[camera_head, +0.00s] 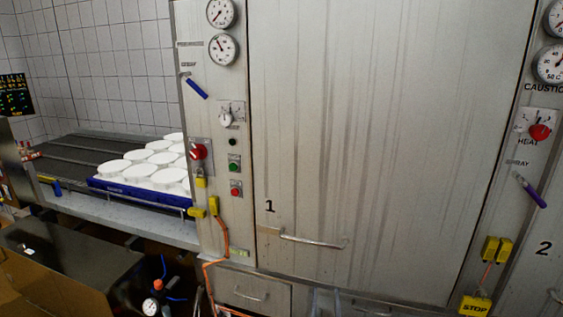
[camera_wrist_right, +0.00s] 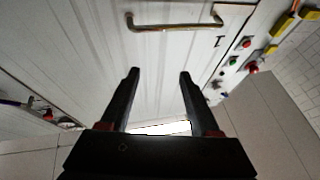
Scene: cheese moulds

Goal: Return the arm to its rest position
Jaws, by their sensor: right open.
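My right gripper (camera_wrist_right: 158,78) shows in the right wrist view with its two dark fingers apart and nothing between them. It points toward the steel door (camera_wrist_right: 95,35) of cabinet 1, clear of the door handle (camera_wrist_right: 178,24). In the head view the same door (camera_head: 385,130) is shut, with its handle (camera_head: 312,241) low on the left. Only small, unclear shapes at the bottom edge there could be the right gripper. My left gripper is in neither view.
A blue tray (camera_head: 130,194) of white moulds stands on the conveyor (camera_head: 75,155) at left. Control panels with gauges (camera_head: 223,49), a red switch (camera_head: 197,152) and yellow locks (camera_head: 490,249) flank the door. An orange cable (camera_head: 224,240) hangs below the left panel.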

